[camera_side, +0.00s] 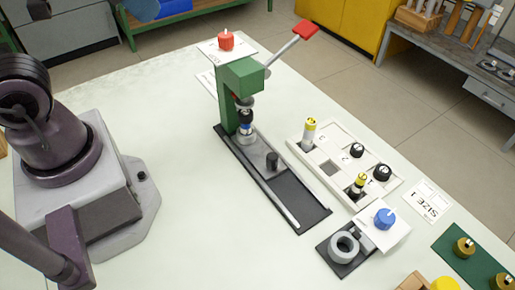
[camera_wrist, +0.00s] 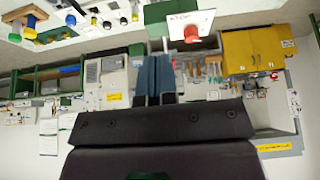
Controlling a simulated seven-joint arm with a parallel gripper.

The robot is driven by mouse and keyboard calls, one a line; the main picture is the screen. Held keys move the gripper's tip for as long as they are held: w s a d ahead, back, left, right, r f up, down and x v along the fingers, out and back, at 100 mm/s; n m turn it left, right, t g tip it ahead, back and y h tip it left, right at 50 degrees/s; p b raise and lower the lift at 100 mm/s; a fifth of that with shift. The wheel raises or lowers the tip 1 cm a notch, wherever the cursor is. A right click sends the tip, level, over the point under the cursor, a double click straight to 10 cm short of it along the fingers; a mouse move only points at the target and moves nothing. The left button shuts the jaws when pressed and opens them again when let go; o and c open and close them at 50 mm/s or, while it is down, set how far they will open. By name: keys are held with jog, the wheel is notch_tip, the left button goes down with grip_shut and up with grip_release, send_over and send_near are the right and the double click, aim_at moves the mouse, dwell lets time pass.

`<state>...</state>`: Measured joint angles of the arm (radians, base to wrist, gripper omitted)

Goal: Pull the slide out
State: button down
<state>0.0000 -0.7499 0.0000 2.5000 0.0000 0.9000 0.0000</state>
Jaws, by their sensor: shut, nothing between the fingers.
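The green press (camera_side: 240,85) stands on the pale table, with a red-ended lever (camera_side: 305,30) raised to the right. A long dark track (camera_side: 292,200) runs from its foot toward the front. The slide (camera_side: 258,150), a grey plate with an upright black knob (camera_side: 272,160), lies in this track at the press end. A blue and white piece (camera_side: 246,130) stands under the press head. My gripper (camera_wrist: 160,78) shows only in the wrist view, its two blue-grey fingers shut together and empty. It is apart from the slide and its knob.
A white rack (camera_side: 335,165) with several knobbed pieces stands right of the track. A grey ring on a dark base (camera_side: 343,247) and a blue knob (camera_side: 384,217) are in front. A red knob (camera_side: 226,40) stands behind the press.

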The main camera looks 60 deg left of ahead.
dwell(0.3)
jog(key=c, duration=1.6)
grip_release()
jog(key=o, duration=0.4)
jog(key=shift+r, duration=0.4)
jog(key=shift+c, duration=0.2)
jog(key=o, duration=0.3)
jog(key=r, duration=0.3)
jog(key=w+r, duration=0.1)
jog(key=shift+d+r, duration=0.25)
jog(key=shift+r, duration=0.15)
jog(key=shift+o, duration=0.2)
jog(key=n+g, duration=0.4)
jog(key=g, duration=0.2)
send_over(273, 156)
notch_tip(273, 156, down, 38)
jog(key=shift+r, duration=0.1)
jog(key=shift+c, duration=0.2)
